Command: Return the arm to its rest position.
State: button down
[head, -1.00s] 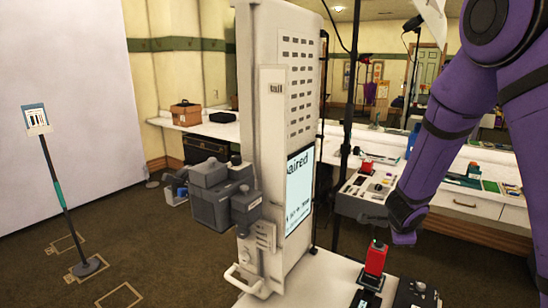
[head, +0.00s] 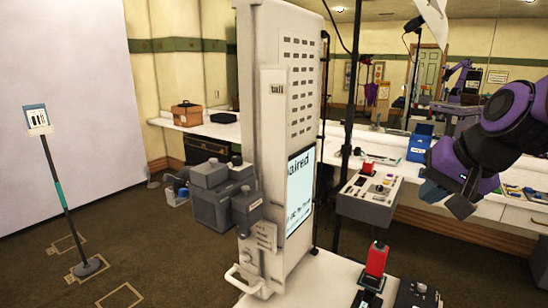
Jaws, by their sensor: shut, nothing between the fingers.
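My gripper (head: 447,197) is at the right end of the head view, at the end of my purple arm (head: 490,140). It hangs in the air in front of the white counter, apart from everything around it. Its dark fingers are shut with nothing between them. The arm is bent, and part of it runs out of the picture at the right edge.
A tall white cabinet with a screen (head: 299,190) stands in the middle. Below my gripper, a white table (head: 325,272) holds a red device (head: 376,260). A grey control box (head: 368,197) is left of my gripper. A sign stand (head: 58,190) is at left on open floor.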

jog(key=s+d+r+n+h, duration=0.1)
jog(key=s+n, duration=0.1)
jog(key=s, duration=0.4)
jog(key=s+d+r+n+g+h, duration=0.1)
jog(key=s+d+n, duration=0.1)
jog(key=s, duration=0.5)
jog(key=shift+r+n+h, duration=0.25)
jog(key=shift+n+h, duration=0.05)
jog(key=shift+n, duration=0.1)
